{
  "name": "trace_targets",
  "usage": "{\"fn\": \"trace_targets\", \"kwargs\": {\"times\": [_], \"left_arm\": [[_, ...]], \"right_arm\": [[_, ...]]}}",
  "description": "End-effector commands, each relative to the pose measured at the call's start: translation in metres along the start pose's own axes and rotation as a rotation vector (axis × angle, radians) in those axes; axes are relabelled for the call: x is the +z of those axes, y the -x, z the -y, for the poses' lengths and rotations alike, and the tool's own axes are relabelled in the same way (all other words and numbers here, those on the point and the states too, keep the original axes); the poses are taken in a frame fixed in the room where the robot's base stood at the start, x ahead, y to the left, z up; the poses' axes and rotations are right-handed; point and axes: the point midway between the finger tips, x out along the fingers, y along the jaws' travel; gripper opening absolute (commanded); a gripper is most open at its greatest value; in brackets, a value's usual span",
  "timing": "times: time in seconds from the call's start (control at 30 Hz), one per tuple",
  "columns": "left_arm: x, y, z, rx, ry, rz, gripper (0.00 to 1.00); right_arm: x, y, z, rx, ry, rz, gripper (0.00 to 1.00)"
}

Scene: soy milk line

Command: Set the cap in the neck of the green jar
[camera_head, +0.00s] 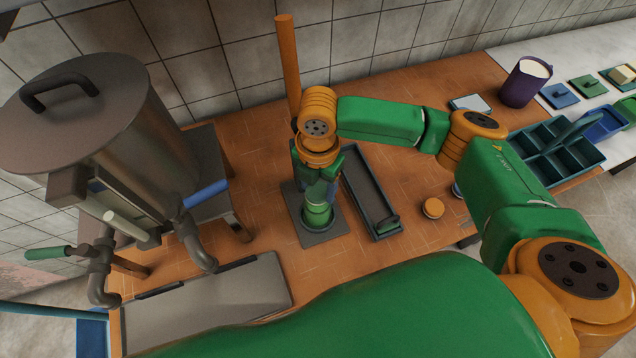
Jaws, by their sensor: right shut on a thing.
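The green jar (318,215) stands upright on a dark square mat (330,236) on the orange tiled table. My right gripper (318,194) points straight down over the jar's top, with its wrist directly above. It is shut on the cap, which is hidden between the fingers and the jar. The fingers also hide the jar's neck, so I cannot tell whether the cap touches it. My left gripper is not in view.
A long dark tray (371,194) lies just right of the jar. An orange round piece (433,208) lies further right. A big metal pot (110,130) with pipes stands left. An orange post (288,70) rises behind. A purple jug (522,84) stands back right.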

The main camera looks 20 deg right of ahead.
Motion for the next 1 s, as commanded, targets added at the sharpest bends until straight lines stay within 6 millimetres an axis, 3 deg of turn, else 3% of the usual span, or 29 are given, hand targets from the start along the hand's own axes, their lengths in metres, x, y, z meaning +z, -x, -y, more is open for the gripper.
{"fn": "trace_targets", "kwargs": {"times": [0.47, 0.5, 0.6, 1.0], "left_arm": [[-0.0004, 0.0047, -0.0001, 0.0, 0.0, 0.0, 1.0], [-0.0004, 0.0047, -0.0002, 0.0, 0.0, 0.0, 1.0], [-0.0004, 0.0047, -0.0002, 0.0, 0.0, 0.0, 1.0], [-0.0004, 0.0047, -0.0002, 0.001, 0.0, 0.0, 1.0]], "right_arm": [[-0.0002, -0.0022, 0.0, 0.0, 0.0, 0.0, 0.08], [-0.0002, -0.0022, 0.0, 0.0, 0.0, 0.0, 0.65], [-0.0001, -0.0021, 0.0, 0.0, 0.0, 0.0, 0.92], [-0.0001, -0.0021, 0.0, 0.0, 0.0, 0.0, 1.0]]}}
